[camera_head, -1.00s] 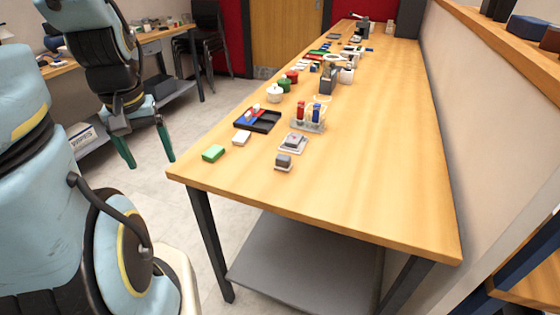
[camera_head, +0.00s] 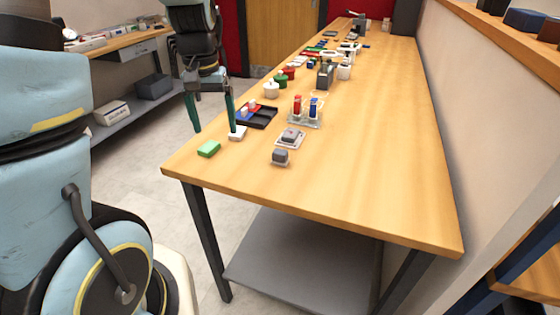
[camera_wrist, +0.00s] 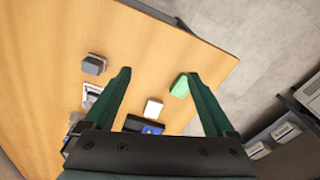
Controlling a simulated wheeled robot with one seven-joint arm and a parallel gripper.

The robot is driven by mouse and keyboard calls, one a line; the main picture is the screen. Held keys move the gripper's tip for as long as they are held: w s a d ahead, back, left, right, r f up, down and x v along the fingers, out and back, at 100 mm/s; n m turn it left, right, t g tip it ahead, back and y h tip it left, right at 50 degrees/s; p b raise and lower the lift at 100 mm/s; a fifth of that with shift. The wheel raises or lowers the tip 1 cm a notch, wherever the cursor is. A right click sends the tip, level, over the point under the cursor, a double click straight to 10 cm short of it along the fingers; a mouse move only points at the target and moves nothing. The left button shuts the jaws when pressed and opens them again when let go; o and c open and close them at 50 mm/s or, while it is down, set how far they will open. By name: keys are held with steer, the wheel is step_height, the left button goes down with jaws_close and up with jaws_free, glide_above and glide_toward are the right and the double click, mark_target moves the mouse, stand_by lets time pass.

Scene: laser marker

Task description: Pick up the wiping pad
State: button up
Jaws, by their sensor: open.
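Which block is the wiping pad is not certain; the small blocks near the table's front left corner are the candidates. A green block (camera_head: 208,150) lies nearest the left edge. My gripper (camera_head: 214,129) is open and empty, reaching down at the table's left edge. In the wrist view my gripper (camera_wrist: 157,78) has its fingers wide apart. There the white block (camera_wrist: 153,108) appears between the fingers, and the green block (camera_wrist: 180,87) beside the right finger.
A grey block (camera_head: 280,158) and a small white tray with a grey piece (camera_head: 290,138) lie to the right. A black tray (camera_head: 262,118) and a stand with red and blue bottles (camera_head: 305,119) are behind. The table's (camera_head: 350,190) front right is clear.

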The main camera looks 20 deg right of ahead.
steer(key=s+d+m+b, duration=0.1)
steer(key=s+d+m, duration=0.15)
steer(key=d, duration=1.15)
steer(key=m, duration=0.1)
glide_above(279, 153)
steer(key=f, duration=0.6)
steer(key=shift+w+d+p, duration=0.15)
steer(key=shift+w+p, duration=0.05)
steer(key=shift+p, duration=0.15)
steer(key=shift+s+f+p, duration=0.2)
steer(key=shift+f+p, duration=0.65)
steer(key=shift+f, duration=1.9)
steer(key=shift+c, duration=0.2)
jaws_close()
